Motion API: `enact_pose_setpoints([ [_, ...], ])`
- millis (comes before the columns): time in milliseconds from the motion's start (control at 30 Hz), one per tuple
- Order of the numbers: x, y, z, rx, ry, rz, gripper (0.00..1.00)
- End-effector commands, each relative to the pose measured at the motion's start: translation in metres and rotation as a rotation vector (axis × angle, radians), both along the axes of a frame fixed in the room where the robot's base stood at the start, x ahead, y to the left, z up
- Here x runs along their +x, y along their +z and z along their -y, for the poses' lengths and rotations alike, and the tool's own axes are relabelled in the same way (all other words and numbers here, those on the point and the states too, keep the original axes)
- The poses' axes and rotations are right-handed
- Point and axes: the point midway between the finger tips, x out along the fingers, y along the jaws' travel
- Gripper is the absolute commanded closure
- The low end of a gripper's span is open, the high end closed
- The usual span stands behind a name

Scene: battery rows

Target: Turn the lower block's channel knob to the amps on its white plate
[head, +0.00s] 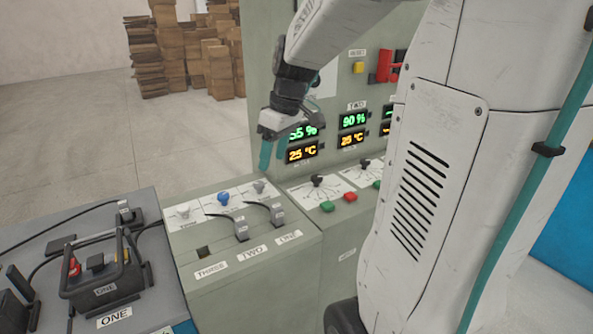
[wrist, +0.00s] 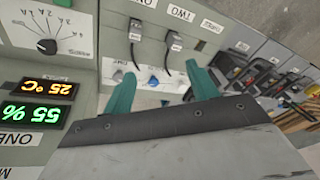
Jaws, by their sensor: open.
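My gripper (head: 273,153) is open and empty, its teal fingers pointing down above the back of the low console; the wrist view also shows the gripper (wrist: 158,76). A black pointer knob (wrist: 47,46) sits on a white plate with amp marks. I cannot tell which knob belongs to the lower block.
Black cables are plugged in at TWO and ONE (head: 275,214); socket THREE (head: 204,252) is empty. Green and red buttons (head: 350,197) lie near the black knobs. The display panel (head: 302,152) rises behind my gripper. A bench at left holds a battery (head: 105,268).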

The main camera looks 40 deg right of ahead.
Motion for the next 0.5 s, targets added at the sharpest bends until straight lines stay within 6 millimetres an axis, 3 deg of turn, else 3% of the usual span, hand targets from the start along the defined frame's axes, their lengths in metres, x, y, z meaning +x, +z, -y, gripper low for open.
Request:
enact_pose_setpoints([
  [33,0.015,-0.013,0.033,0.013,0.011,0.013,0.42],
  [100,0.031,-0.028,0.076,0.019,0.048,0.049,0.42],
  [300,0.049,-0.078,0.189,0.007,0.130,0.145,0.42],
  [400,0.048,-0.099,0.227,-0.005,0.159,0.177,0.42],
  [500,0.046,-0.111,0.251,-0.017,0.177,0.199,0.42],
])
